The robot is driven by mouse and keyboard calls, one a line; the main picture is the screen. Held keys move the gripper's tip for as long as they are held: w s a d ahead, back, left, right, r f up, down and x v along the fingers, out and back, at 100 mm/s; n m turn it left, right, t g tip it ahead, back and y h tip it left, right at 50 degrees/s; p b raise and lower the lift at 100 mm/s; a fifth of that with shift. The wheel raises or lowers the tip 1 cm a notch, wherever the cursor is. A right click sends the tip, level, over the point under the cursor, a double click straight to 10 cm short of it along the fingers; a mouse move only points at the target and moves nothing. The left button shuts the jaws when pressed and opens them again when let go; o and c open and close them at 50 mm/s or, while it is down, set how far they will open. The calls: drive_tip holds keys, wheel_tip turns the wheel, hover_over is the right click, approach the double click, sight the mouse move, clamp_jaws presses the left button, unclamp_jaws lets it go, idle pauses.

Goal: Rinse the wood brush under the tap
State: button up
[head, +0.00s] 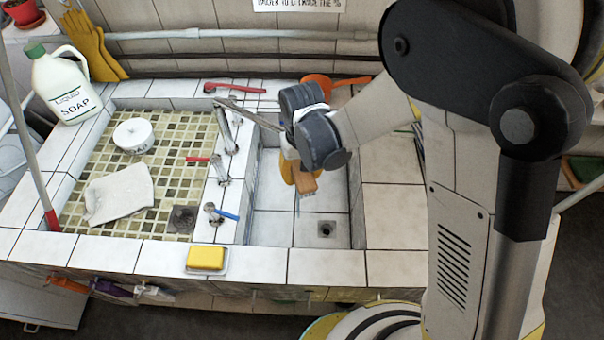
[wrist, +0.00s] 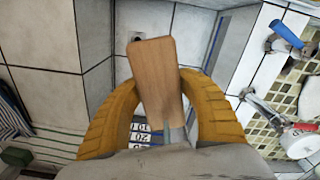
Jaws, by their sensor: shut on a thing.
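The wood brush (head: 306,186) is a light brown block with bristles pointing down, held over the right basin (head: 272,228). My gripper (head: 297,176) has yellow fingers and is shut on the brush. In the wrist view the brush (wrist: 155,72) sits between both curved fingers of my gripper (wrist: 157,88); its bristles are hidden there. The metal tap (head: 226,130) stands on the divider between the basins. Its long spout (head: 248,114) reaches right toward my gripper, whose wrist hides the surroundings of the spout's end. No water stream is visible.
The blue tap handle (head: 228,215) and red handle (head: 197,159) are on the divider. The left basin holds a white cloth (head: 120,193) and a round white container (head: 133,135). A yellow sponge (head: 206,258) lies on the front ledge. A soap bottle (head: 66,88) stands at the back left.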

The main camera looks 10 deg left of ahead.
drive_tip(key=s+d+b, duration=0.1)
drive_tip(key=s+d, duration=0.4)
drive_tip(key=s, duration=0.1)
drive_tip(key=shift+s, duration=0.2)
idle(0.4)
idle(1.1)
drive_tip(key=s+d+r+p, duration=0.2)
drive_tip(key=s+d+r, duration=0.1)
drive_tip(key=s+r, duration=0.1)
idle(0.5)
idle(0.6)
